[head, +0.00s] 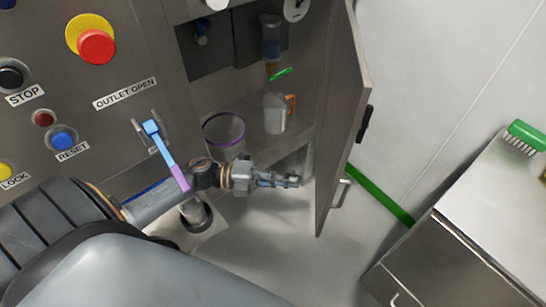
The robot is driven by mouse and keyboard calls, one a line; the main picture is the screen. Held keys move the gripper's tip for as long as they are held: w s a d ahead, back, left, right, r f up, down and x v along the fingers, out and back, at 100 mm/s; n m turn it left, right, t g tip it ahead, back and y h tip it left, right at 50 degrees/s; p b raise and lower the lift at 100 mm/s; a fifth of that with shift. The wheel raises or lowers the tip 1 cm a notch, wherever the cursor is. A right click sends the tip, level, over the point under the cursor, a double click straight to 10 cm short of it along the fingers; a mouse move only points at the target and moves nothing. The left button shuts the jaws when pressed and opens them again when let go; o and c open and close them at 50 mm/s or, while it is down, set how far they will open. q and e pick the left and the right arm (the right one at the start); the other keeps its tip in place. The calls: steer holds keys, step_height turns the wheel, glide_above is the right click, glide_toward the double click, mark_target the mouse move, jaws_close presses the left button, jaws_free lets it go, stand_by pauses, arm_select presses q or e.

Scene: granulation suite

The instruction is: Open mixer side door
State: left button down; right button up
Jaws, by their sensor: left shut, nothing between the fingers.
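The mixer's side door (341,120) stands swung outward on the right of the cabinet, with a black latch or handle (364,124) on its outer face. Behind it the compartment (240,95) is exposed. My left gripper (296,181) is shut and empty. It is in front of the lower compartment opening, to the left of the door's lower part, with a visible gap between them. My left arm comes in from the lower left. My right gripper is not in the picture.
The control panel (95,75) with buttons is at left. A metal cabinet (470,230) with a green brush (526,135) stands at right. Floor (310,255) between is clear.

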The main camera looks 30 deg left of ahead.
mark_target(330, 184)
arm_select(q)
steer(key=x, duration=0.7)
steer(key=shift+d, duration=0.1)
